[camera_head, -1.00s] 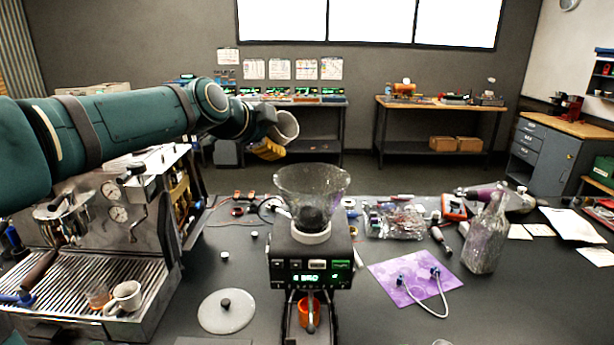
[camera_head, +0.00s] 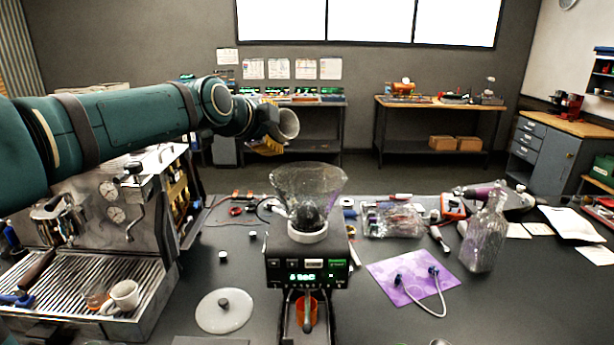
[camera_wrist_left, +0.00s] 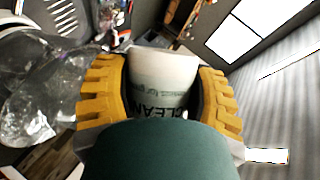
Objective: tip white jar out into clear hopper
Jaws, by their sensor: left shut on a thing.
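The white jar (camera_head: 288,123) is held in my left gripper (camera_head: 268,138), tilted on its side with its mouth toward the right, above and a little left of the clear hopper. In the left wrist view the jar (camera_wrist_left: 163,72) sits between both yellow fingers (camera_wrist_left: 163,95), with printed lettering on its side. The clear hopper (camera_head: 312,185) stands upright on the grinder (camera_head: 306,268) and has dark contents at its bottom. It also shows blurred at the left of the left wrist view (camera_wrist_left: 50,100). My right gripper is not in view.
An espresso machine (camera_head: 110,215) stands at left. A round lid (camera_head: 224,312) lies left of the grinder. The bench (camera_head: 230,265) between the machine and the grinder is mostly clear.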

